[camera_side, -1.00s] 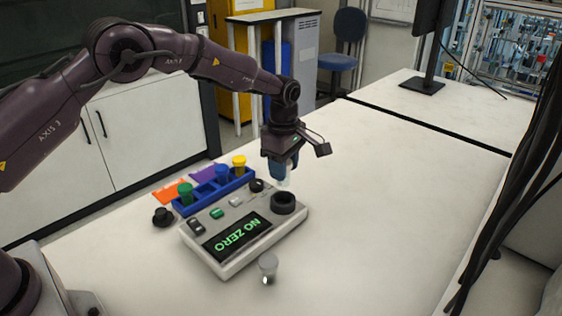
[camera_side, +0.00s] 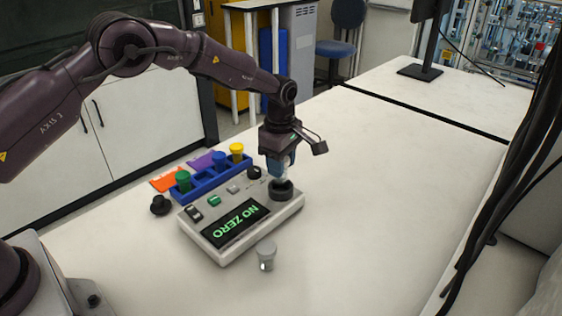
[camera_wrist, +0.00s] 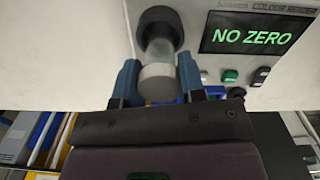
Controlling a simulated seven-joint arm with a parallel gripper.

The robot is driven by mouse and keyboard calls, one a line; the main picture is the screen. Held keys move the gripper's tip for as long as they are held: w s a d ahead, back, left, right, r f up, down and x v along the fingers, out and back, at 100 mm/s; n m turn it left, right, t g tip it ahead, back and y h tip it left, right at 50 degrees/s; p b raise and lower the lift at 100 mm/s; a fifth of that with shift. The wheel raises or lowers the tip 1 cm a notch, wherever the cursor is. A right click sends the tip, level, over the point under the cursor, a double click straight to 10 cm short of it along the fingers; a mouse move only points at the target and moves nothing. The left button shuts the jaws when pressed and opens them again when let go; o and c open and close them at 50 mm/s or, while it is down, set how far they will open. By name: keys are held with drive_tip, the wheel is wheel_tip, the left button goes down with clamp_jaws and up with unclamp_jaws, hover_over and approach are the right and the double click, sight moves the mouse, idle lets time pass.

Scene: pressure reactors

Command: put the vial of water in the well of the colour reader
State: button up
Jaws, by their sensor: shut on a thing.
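My gripper (camera_side: 280,168) is shut on a clear vial with a grey cap (camera_wrist: 158,80), which sits between the two blue fingers in the wrist view. The colour reader (camera_side: 222,244) is a pale box whose display reads NO ZERO. Its well (camera_side: 284,192) is a raised black ring at the far right end of the top. The held vial is right over the well, and its lower end meets the dark opening (camera_wrist: 158,22) in the wrist view. How deep it is in is hard to tell. A second grey-capped vial (camera_side: 266,256) stands on the bench in front of the reader.
A blue rack (camera_side: 209,190) behind the reader holds vials with green, blue and yellow caps. A small black round part (camera_side: 160,205) lies left of the reader. Orange and purple cards lie behind the rack. The bench to the right is clear.

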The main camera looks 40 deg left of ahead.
drive_tip(key=shift+f, duration=0.1)
drive_tip(key=shift+f, duration=1.5)
drive_tip(key=shift+f, duration=0.35)
drive_tip(key=o, duration=1.5)
drive_tip(key=shift+c, duration=0.2)
drive_tip(key=shift+r, duration=3.5)
